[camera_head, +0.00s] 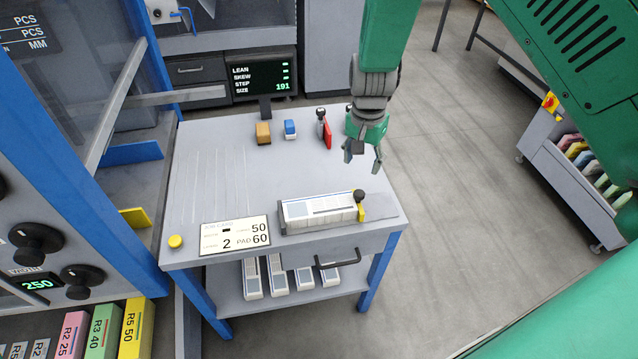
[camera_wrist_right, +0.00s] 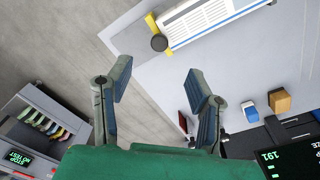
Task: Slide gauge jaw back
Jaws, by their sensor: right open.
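The gauge (camera_head: 385,217) lies along the front right of the grey table, with a white printed bundle (camera_head: 318,208) in it. Its yellow jaw (camera_head: 361,212) with a round black knob (camera_head: 360,195) is at the bundle's right end. In the right wrist view the yellow jaw (camera_wrist_right: 151,23) and black knob (camera_wrist_right: 159,43) show at the top. My right gripper (camera_head: 363,157) is open and empty. It hangs by the table's right edge, behind the gauge and apart from it; its spread fingers (camera_wrist_right: 160,82) also show in the wrist view. My left gripper is not in view.
An orange block (camera_head: 263,134), a blue block (camera_head: 290,130) and a red item (camera_head: 327,135) stand at the table's back. A job card (camera_head: 235,235) and yellow button (camera_head: 175,241) are at front left. A screen (camera_head: 262,77) stands behind.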

